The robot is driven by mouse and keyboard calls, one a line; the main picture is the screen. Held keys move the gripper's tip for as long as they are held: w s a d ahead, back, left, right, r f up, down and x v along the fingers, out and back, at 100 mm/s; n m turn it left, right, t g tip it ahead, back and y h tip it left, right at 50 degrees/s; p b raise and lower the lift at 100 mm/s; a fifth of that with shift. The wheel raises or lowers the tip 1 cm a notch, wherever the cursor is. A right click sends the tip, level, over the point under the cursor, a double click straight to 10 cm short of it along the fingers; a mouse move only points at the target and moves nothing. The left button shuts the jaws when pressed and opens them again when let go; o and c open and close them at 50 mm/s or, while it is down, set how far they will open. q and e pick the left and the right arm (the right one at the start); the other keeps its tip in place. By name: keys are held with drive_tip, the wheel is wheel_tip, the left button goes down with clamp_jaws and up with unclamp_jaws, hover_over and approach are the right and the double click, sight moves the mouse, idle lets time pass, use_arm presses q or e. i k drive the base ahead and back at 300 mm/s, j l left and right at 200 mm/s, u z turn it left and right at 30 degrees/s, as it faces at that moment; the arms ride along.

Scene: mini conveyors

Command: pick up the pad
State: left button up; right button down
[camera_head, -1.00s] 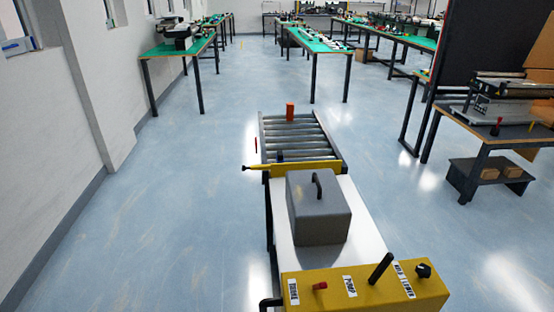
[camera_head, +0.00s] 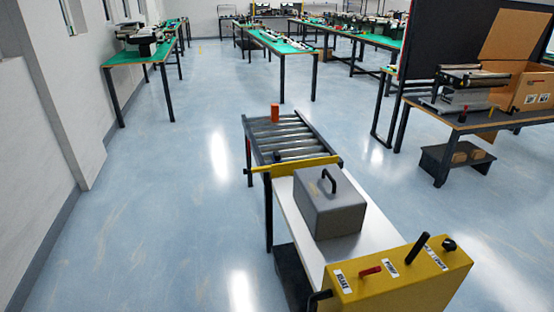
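No thing that I can clearly tell to be a pad shows. A grey box-shaped block (camera_head: 330,207) with a black handle on top stands on the white bed (camera_head: 292,215) of the mini conveyor, behind its yellow control box (camera_head: 400,285). A small orange-red piece (camera_head: 275,113) stands at the far end of the conveyor's roller section (camera_head: 290,137). Neither of my grippers is in view, so nothing shows in their hold.
A yellow bar (camera_head: 295,165) crosses between the rollers and the white bed. A dark-topped table (camera_head: 480,118) with a machine and an open cardboard box (camera_head: 522,80) stands at right. Green-topped tables (camera_head: 140,52) stand farther back. The floor left of the conveyor is clear.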

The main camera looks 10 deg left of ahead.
sight(276, 158)
drive_tip(key=j+z, duration=0.45)
drive_tip(key=j, duration=0.55)
drive_tip(key=i+j+z, duration=0.15)
drive_tip(key=j, duration=0.2)
drive_tip(key=j+z, duration=0.15)
drive_tip(key=j, duration=0.2)
drive_tip(key=i+j+z, duration=0.15)
drive_tip(key=j, duration=0.2)
drive_tip(key=i+j+z, duration=0.15)
drive_tip(key=j, duration=0.2)
drive_tip(key=i+j+z, duration=0.1)
drive_tip(key=j, duration=0.2)
drive_tip(key=i+j+z, duration=0.15)
drive_tip(key=j, duration=0.2)
drive_tip(key=i+j+z, duration=0.15)
drive_tip(key=j, duration=0.15)
drive_tip(key=i+j+z, duration=0.1)
drive_tip(key=j, duration=0.25)
drive_tip(key=i+j+z, duration=0.15)
drive_tip(key=j, duration=0.2)
drive_tip(key=k, duration=0.05)
